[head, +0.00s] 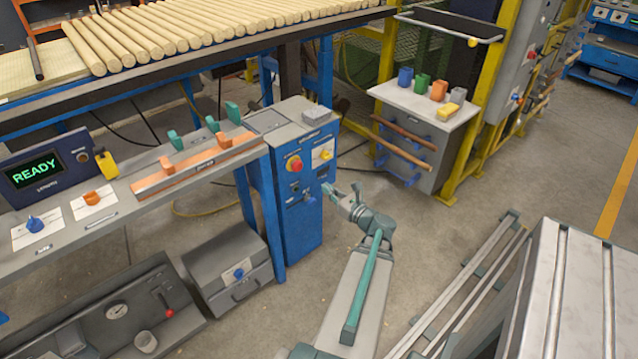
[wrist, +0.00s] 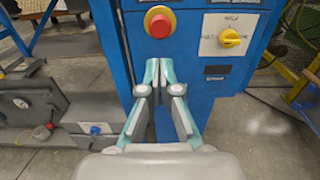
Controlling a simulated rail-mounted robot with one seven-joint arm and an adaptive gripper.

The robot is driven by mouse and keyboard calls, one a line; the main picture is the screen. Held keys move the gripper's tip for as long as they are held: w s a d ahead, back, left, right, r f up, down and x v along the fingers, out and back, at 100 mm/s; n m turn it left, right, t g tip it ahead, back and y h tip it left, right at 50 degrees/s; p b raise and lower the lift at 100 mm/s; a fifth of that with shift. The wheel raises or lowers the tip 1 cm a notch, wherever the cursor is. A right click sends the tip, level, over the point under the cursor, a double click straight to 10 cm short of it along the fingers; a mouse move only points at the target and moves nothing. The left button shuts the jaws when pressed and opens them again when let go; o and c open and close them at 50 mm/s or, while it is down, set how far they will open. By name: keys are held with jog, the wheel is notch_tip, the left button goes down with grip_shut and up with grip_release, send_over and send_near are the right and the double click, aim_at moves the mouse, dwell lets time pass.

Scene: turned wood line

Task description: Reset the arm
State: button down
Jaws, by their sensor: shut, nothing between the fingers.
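My gripper (head: 340,191) is at the end of my arm in the head view, just right of the blue control cabinet (head: 303,222). In the wrist view my gripper (wrist: 152,66) shows two teal fingers with the tips together and nothing between them. They point at the blue cabinet front. A red emergency button (wrist: 159,23) on a yellow ring and a yellow rotary switch (wrist: 230,38) on a white plate sit above and to the right of the fingertips. Whether the fingers touch the cabinet cannot be told.
A bench (head: 63,238) with a READY display (head: 36,174) is at left. A grey box (head: 229,268) stands under it. A slotted table (head: 573,290) stands at right.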

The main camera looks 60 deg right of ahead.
jog(key=shift+s+a, duration=0.2)
jog(key=shift+s, duration=0.5)
jog(key=a+f+n+g+y+p, duration=0.2)
jog(key=a+f+n+g+y, duration=0.35)
jog(key=a+f+n, duration=0.65)
jog(key=a+f+n+g+y+p, duration=0.2)
jog(key=a+f+n+g+y, duration=0.2)
jog(key=a+f+n+g, duration=0.7)
jog(key=s+a+n+g+h+p, duration=0.1)
jog(key=s+a+n+g+p, duration=0.1)
jog(key=s+a+n, duration=0.3)
jog(key=s+a+f+n+g+h+p, duration=0.1)
jog(key=s+a+n, duration=0.4)
jog(key=a, duration=0.8)
jog(key=s+a+f+n+g+h+p, duration=0.1)
jog(key=s+a+n+g+h+p, duration=0.2)
jog(key=a, duration=0.7)
jog(key=shift+s+n+g+p, duration=0.85)
jog(key=shift+s+n, duration=0.3)
jog(key=shift+n, duration=0.25)
jog(key=shift+a, duration=0.1)
